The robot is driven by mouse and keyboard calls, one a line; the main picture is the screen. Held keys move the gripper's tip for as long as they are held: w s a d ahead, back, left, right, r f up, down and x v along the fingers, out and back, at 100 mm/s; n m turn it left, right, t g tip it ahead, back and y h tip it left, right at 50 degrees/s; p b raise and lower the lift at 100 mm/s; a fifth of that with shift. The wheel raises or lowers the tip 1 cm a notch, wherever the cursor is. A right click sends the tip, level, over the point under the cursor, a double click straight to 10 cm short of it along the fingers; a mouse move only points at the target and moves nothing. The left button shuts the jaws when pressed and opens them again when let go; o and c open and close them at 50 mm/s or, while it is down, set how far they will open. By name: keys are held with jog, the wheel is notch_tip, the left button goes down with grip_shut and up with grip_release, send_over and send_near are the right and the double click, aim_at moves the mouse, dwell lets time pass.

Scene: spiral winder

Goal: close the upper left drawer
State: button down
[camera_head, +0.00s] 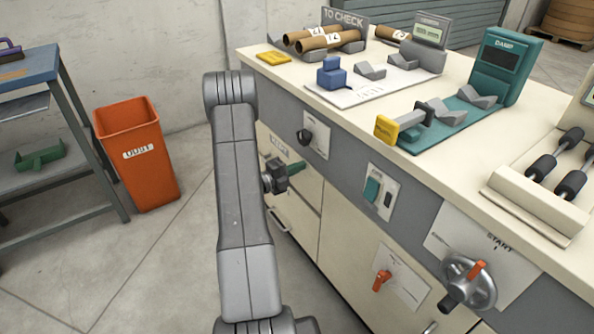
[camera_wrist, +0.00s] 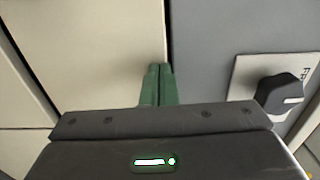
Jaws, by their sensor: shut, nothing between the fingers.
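The upper left drawer (camera_head: 272,144) is a cream front with a small label, at the left end of the bench below the grey strip. My arm and gripper partly cover it in the head view. A cream panel (camera_wrist: 95,50), apparently its front, fills the left of the wrist view, with a dark gap along its edge beside the grey strip. I cannot tell whether the drawer is fully flush. My gripper (camera_head: 298,168) is shut and empty, its green fingertips (camera_wrist: 160,70) in front of the panel near that gap. Contact cannot be made out.
A black knob (camera_head: 304,137) is on the grey strip; it also shows in the wrist view (camera_wrist: 280,92). A green switch (camera_head: 372,190), red lever (camera_head: 382,280) and handwheel (camera_head: 470,283) are further right. An orange bin (camera_head: 150,165) stands left; floor between is clear.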

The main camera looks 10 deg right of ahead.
jog(key=shift+w+d+r, duration=0.15)
jog(key=shift+d+r, duration=0.05)
jog(key=shift+r, duration=0.05)
jog(key=shift+a, duration=0.1)
jog(key=p+v, duration=0.2)
jog(key=v, duration=1.2)
jog(key=shift+f, duration=0.2)
jog(key=b+x, duration=0.2)
jog(key=x, duration=1.1)
